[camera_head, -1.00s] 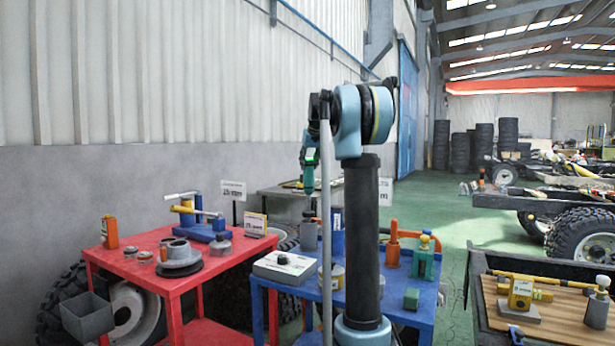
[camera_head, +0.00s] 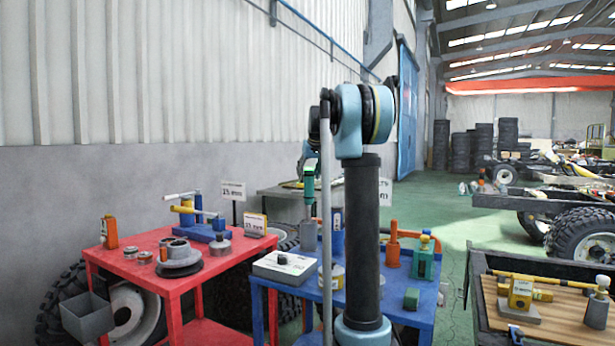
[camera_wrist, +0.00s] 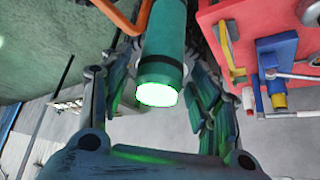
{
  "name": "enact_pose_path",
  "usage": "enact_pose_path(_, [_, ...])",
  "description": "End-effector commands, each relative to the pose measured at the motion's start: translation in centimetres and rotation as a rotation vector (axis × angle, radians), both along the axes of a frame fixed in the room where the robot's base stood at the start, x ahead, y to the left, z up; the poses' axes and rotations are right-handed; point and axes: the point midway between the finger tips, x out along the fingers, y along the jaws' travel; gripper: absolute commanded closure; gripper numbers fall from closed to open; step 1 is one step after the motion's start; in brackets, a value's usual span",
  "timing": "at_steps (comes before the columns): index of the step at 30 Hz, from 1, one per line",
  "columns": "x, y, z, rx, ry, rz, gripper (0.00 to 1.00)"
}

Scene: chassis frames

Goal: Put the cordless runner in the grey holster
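The cordless runner (camera_head: 309,187) is a green cylinder hanging upright below my gripper in the head view. In the wrist view the runner (camera_wrist: 163,55) has a dark band and a glowing pale-green end facing the camera. My gripper (camera_wrist: 165,85) has its fingers on both sides of it and appears shut on it, in the air. My gripper (camera_head: 308,160) is partly hidden behind my arm in the head view. The grey holster (camera_head: 88,318) is an open-topped grey box at the left side of the red table. It looks empty, but its bottom is hidden.
The red table (camera_head: 135,268) bears an orange device (camera_head: 109,231), a blue vise (camera_head: 208,231) and round metal parts. The blue table (camera_head: 405,312) bears a grey control box (camera_head: 284,267), an orange tool (camera_head: 393,250) and green blocks. A wooden-topped bench (camera_head: 560,318) stands at right.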

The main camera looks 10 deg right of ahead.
Motion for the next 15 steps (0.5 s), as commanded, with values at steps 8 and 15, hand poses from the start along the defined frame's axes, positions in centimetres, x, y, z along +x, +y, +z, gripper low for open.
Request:
enact_pose_path(8, [-0.1, 0.1, 0.2, -0.001, 0.000, 0.001, 0.44])
enact_pose_path(15, [-1.7, -0.2, 2.7, 0.000, 0.000, 0.000, 0.44])
